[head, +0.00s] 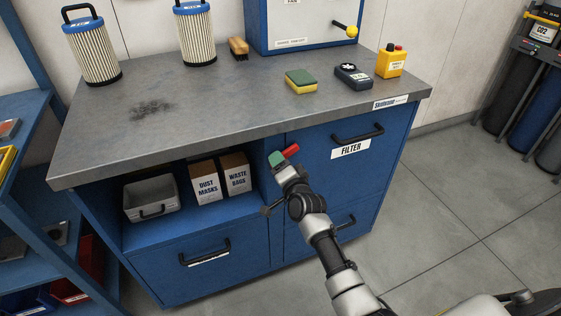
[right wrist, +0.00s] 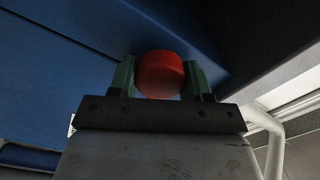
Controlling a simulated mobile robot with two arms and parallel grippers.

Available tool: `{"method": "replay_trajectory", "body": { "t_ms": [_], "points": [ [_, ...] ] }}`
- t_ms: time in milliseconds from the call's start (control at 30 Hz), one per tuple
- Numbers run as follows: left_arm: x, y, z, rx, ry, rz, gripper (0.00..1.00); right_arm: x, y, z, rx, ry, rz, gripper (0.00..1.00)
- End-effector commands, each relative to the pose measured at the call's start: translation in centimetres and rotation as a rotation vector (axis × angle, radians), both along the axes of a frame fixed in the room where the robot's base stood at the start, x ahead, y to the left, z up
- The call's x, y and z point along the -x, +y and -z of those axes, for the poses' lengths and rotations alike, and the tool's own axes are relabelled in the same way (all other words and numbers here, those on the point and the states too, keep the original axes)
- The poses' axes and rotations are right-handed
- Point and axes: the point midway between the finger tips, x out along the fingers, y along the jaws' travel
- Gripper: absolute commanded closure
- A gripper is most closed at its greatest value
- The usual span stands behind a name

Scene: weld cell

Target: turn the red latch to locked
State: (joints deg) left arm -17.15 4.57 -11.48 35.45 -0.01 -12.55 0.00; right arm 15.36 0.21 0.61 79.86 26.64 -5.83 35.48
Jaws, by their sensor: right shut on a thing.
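The red latch (head: 291,151) sticks out at the front of the blue cabinet, just under the worktop and left of the FILTER door (head: 350,185). It points up and to the right in the head view. My right gripper (head: 281,158) is at the latch, and its green fingers are shut on it. In the right wrist view the rounded red end of the latch (right wrist: 160,74) sits between the two fingers of my right gripper (right wrist: 161,80). The latch's base is hidden behind the gripper. My left gripper is not in view.
The worktop (head: 200,135) overhangs close above the gripper. To the left, an open shelf holds a grey bin (head: 152,200), a dust masks box (head: 205,183) and a waste bags box (head: 236,175). The FILTER door's black handle (head: 358,134) is to the right. Floor in front is clear.

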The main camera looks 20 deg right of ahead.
Motion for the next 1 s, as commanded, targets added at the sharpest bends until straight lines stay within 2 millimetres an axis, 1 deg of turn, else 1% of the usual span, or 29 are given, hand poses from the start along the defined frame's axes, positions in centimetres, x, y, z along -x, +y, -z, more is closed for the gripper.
{"method": "replay_trajectory", "body": {
  "t_ms": [200, 500, 700, 1000],
  "points": [
    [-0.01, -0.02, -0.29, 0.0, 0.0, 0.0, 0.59, 0.0, -0.07, 0.09, -0.195, 0.007, 0.001, 0.94],
    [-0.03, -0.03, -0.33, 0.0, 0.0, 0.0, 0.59, 0.0, -0.08, 0.19, -0.396, 0.013, 0.001, 0.94],
    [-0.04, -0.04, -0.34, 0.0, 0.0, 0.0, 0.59, 0.0, -0.06, 0.23, -0.47, 0.016, 0.0, 0.94],
    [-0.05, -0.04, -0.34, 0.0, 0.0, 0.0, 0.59, -0.01, -0.07, 0.24, -0.508, 0.017, 0.0, 0.94]
  ]
}}
